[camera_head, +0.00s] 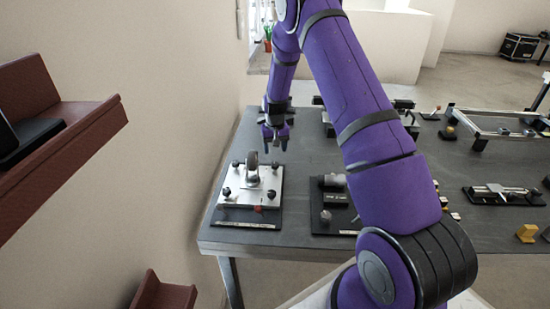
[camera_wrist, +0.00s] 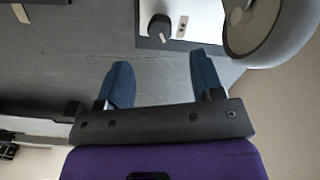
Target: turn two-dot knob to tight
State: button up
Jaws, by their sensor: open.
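A silver plate (camera_head: 240,200) on a dark base lies at the near left of the table, with dark round knobs at its corners. The far-right knob (camera_head: 275,166) shows in the wrist view as a black knob (camera_wrist: 160,28), beside a small pale tag (camera_wrist: 182,27) that seems to carry two dark dots. My gripper (camera_head: 275,143) is above the table just behind that knob, pointing down. In the wrist view its blue fingers (camera_wrist: 164,82) are apart with nothing between them, and the knob is beyond their tips, untouched. The knob's tight mark cannot be made out.
A grey wheel (camera_head: 252,166) stands up from the plate, close to the knob; it is large in the wrist view (camera_wrist: 262,30). Another dark board (camera_head: 330,218) with parts is to the right. A wall (camera_head: 180,140) and brown shelf (camera_head: 60,140) are at left.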

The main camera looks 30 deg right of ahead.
jog(key=shift+r, duration=1.55)
jog(key=s+a+r+n+t, duration=0.1)
jog(key=s+a+r, duration=0.25)
jog(key=r, duration=0.55)
jog(key=s+a+r+t, duration=0.1)
jog(key=s+a+r, duration=0.1)
jog(key=s+r, duration=0.5)
jog(key=s+a+r+n, duration=0.1)
jog(key=s+a+r, duration=0.2)
jog(key=r, duration=0.8)
jog(key=s+a+r+t, duration=0.1)
jog(key=s+a+r, duration=0.1)
jog(key=s, duration=0.7)
jog(key=s+a+r+n+t, duration=0.1)
jog(key=s+a+r, duration=0.1)
jog(key=s, duration=0.7)
jog(key=s+a+r+t, duration=0.1)
jog(key=s+a+r, duration=0.2)
jog(key=s, duration=0.6)
jog(key=shift+s+r+n, duration=0.4)
jog(key=shift+r, duration=0.45)
jog(key=shift+w, duration=0.15)
